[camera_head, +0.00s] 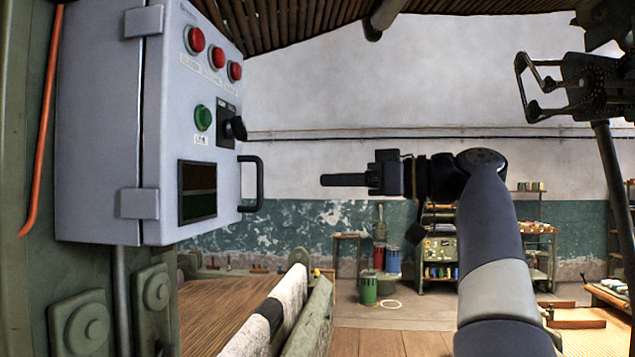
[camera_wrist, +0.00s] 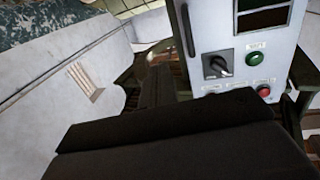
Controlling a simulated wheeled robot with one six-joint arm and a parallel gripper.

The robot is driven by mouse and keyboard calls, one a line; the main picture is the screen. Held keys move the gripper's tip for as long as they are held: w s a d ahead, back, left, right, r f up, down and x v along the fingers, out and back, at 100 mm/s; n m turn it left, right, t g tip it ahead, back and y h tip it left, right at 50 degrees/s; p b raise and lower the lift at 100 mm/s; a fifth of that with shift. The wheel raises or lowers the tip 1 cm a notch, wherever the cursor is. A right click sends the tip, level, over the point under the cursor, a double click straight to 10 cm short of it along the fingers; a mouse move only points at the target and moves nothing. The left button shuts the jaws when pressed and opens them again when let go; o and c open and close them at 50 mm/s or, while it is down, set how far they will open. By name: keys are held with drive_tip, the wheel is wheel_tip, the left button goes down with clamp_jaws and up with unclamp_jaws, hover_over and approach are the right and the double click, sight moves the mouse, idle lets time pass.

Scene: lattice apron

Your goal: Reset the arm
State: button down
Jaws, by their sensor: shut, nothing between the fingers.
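My gripper (camera_head: 345,180) is in the middle of the head view at the end of my raised arm. Its fingers point left, level, toward the grey control box, and they are apart from it. The fingers are closed together and hold nothing. In the wrist view the dark gripper body (camera_wrist: 180,150) fills the lower part, with the fingers (camera_wrist: 155,88) reaching up toward the middle. The arm links rise from the lower right of the head view and bend left at the top.
A grey control box (camera_head: 110,120) with red and green buttons, a black rotary switch (camera_head: 232,127) and a handle (camera_head: 252,184) is close on the left. A loom with threads (camera_head: 225,305) lies below it. A dark metal bracket (camera_head: 560,85) hangs upper right. Buckets (camera_head: 369,288) stand behind.

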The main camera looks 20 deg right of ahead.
drive_tip(key=d, duration=0.1)
drive_tip(key=s+d, duration=0.1)
drive_tip(key=d, duration=0.2)
drive_tip(key=shift+s+d, duration=0.2)
drive_tip(key=shift+s, duration=0.1)
